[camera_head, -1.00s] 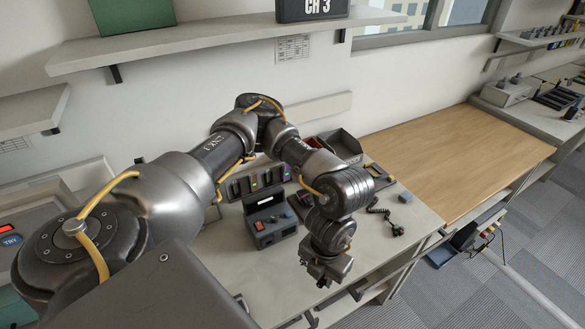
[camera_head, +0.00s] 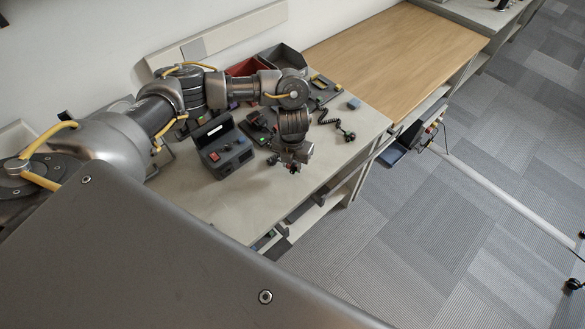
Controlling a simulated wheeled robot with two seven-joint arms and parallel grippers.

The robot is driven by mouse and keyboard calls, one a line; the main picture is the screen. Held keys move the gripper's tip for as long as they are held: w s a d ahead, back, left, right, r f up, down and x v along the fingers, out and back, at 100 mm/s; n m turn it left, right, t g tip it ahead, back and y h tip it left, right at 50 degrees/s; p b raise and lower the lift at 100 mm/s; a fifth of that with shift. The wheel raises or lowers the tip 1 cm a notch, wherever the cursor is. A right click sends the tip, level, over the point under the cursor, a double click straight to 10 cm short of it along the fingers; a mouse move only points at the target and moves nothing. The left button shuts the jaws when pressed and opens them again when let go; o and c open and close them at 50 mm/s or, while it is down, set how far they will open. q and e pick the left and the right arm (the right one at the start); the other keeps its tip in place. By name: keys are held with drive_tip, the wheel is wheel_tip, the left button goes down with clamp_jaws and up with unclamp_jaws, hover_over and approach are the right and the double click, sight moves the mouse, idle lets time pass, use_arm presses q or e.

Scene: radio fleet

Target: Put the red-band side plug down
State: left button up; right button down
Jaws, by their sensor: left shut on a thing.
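My left gripper (camera_head: 292,166) points down over the front right part of the grey workbench (camera_head: 225,205). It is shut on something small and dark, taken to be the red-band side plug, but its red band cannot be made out. I cannot tell whether the plug touches the bench top. My right gripper is not in view.
A dark radio unit (camera_head: 222,152) with a red button stands left of the gripper. Red (camera_head: 247,67) and grey (camera_head: 284,57) bins stand behind. The bench front is clear.

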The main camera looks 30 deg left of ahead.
sight(293, 164)
use_arm(q)
drive_tip(key=shift+w+f, duration=0.15)
drive_tip(key=shift+f, duration=0.15)
drive_tip(key=shift+a+f, duration=0.1)
drive_tip(key=shift+f, duration=1.4)
drive_tip(key=shift+f+b, duration=0.2)
drive_tip(key=shift+b, duration=0.15)
drive_tip(key=o, duration=0.9)
drive_tip(key=shift+r, duration=0.1)
